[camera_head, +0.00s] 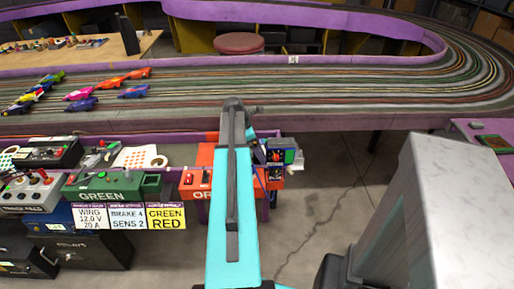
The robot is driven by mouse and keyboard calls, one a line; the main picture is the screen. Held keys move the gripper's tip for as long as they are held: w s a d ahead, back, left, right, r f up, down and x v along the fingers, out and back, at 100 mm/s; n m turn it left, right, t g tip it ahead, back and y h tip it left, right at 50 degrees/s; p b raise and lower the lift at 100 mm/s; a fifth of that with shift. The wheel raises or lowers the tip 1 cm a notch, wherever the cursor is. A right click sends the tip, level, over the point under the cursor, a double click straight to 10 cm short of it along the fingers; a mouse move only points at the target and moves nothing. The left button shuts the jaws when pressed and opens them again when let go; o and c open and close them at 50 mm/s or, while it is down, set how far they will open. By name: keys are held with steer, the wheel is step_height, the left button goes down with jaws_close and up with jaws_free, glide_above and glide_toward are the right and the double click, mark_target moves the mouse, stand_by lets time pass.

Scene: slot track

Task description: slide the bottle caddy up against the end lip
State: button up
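A small cluster of dark, blue and green parts (286,156) sits at the right end of the purple-edged shelf. It may be the bottle caddy, but it is too small and too covered by my teal arm to be sure. No separate bottles can be made out. An end lip cannot be clearly picked out; the shelf's right end is close to this cluster. My arm reaches forward over the shelf, and its far end is hidden behind the near link. My gripper cannot be seen.
Left of my arm stand an orange control box (196,183), a green control box (110,189), label cards (127,217) and a white tape roll (159,161). Slot cars (82,104) stand on the track behind. The grey floor (325,195) right of the shelf is open.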

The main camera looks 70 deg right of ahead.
steer(key=shift+c, duration=0.3)
steer(key=c, duration=1)
steer(key=shift+d, duration=0.15)
steer(key=shift+s+d+r+p, duration=0.1)
steer(key=shift+d+p, duration=0.2)
steer(key=shift+p, duration=0.1)
steer(key=shift+o, duration=0.2)
steer(key=shift+s+d, duration=0.2)
steer(key=shift+s, duration=0.05)
steer(key=o, duration=1)
steer(key=shift+s, duration=0.15)
